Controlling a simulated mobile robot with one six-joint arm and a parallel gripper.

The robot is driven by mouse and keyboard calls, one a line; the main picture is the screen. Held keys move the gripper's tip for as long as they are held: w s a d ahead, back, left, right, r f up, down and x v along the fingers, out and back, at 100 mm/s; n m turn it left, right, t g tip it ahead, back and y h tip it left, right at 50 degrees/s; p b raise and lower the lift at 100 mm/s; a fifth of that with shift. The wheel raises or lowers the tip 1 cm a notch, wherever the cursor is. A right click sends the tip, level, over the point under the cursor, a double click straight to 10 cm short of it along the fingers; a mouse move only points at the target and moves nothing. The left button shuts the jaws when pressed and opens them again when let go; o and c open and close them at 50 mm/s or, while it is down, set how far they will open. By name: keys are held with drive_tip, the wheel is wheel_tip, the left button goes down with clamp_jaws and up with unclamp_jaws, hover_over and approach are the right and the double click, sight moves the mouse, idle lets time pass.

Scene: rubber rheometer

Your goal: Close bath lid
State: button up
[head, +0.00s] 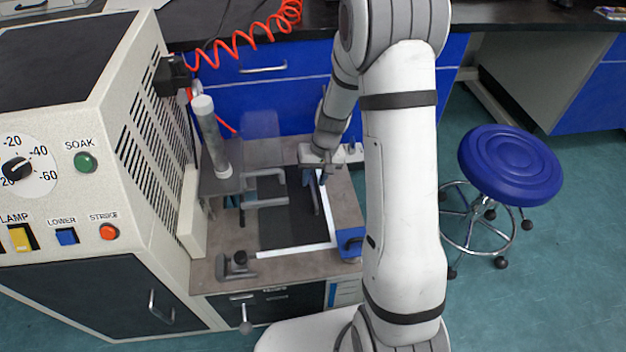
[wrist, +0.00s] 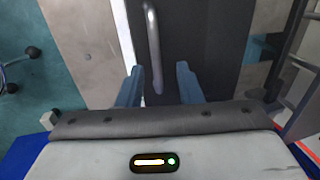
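My gripper (head: 322,172) is over the right part of the bench-top bath area in the head view. In the wrist view its two blue fingers (wrist: 159,88) are apart, with the near end of a grey bar handle (wrist: 153,45) between them. I cannot tell whether they touch it. The handle lies along a dark flat panel (wrist: 205,45), seemingly the bath lid. In the head view the dark panel (head: 287,228) lies inside a pale frame, with a light bar (head: 327,212) near its right side. My arm hides part of the right side.
The cream machine (head: 150,130) with knob and buttons stands left. A grey bracket (head: 265,190) and upright cylinder (head: 212,135) stand beside the panel. A clear sheet (head: 262,140) is behind. A blue stool (head: 510,165) stands right; the floor around it is open.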

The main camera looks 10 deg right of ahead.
drive_tip(key=r, duration=0.2)
drive_tip(key=d+r+p, duration=0.1)
drive_tip(key=r, duration=0.2)
drive_tip(key=shift+r, duration=0.25)
drive_tip(key=shift+r, duration=0.1)
drive_tip(key=s+r+p, duration=0.7)
drive_tip(key=r+p, duration=0.1)
drive_tip(key=r, duration=0.6)
drive_tip(key=s+r+t+h+p, duration=0.1)
drive_tip(key=s+r+p, duration=0.6)
drive_tip(key=r, duration=0.7)
drive_tip(key=s+r+t+h+p, duration=0.1)
drive_tip(key=s+r+p, duration=0.6)
drive_tip(key=r+p, duration=0.3)
wheel_tip(320, 180, up, 5)
drive_tip(key=shift+d+f+n, duration=0.15)
drive_tip(key=shift+d+n, duration=0.15)
drive_tip(key=shift+d, duration=0.05)
drive_tip(key=shift+s, duration=0.1)
